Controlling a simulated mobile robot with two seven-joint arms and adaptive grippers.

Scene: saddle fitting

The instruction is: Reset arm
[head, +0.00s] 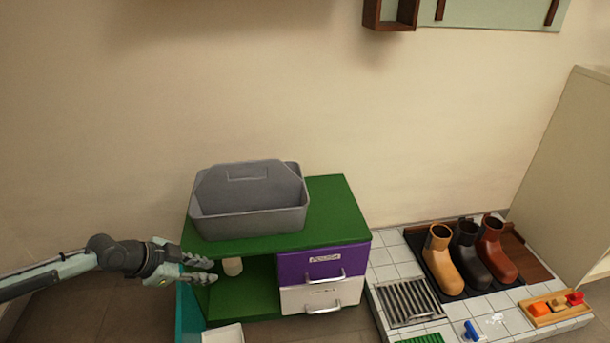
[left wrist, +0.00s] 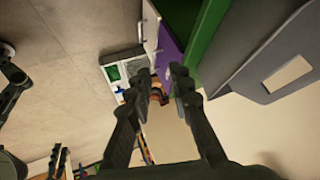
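My left gripper (head: 213,271) reaches in from the left in the head view, in front of the open left side of the green cabinet (head: 335,205). Its two fingers are apart, and nothing shows between them. In the left wrist view the two dark fingers (left wrist: 162,76) are also spread, with drawers and boots behind the gap. My right gripper does not show in the head view. Dark jointed parts at the left edge of the left wrist view may be mine, but I cannot tell their state.
A white cup-like item (head: 232,267) sits on the open shelf near my fingers. Three boots (head: 466,258) stand on a tiled platform (head: 385,271) at right.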

